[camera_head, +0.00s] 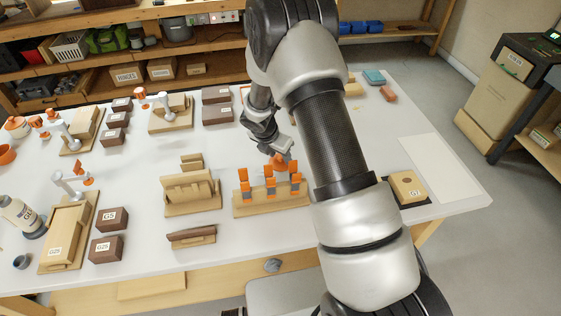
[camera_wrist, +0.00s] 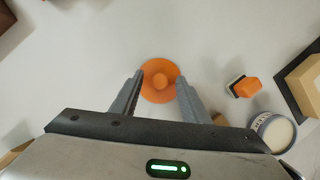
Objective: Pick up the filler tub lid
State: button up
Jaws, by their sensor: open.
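I cannot tell how far above the lid the fingertips are. In the head view my gripper (camera_head: 276,150) points down over the table, with orange showing just below it, partly hidden by my arm. A round open tub with pale contents (camera_wrist: 276,132) stands to the lower right in the wrist view.
A small orange and black item (camera_wrist: 243,87) lies right of the lid. A tan block on a dark base (camera_wrist: 309,82) is at the right edge. In the head view, a wooden rack with orange clips (camera_head: 270,205) stands in front of my gripper. White table is clear left of the lid.

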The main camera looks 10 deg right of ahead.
jog(key=shift+c, duration=0.3)
grip_shut()
jog(key=shift+r, duration=0.1)
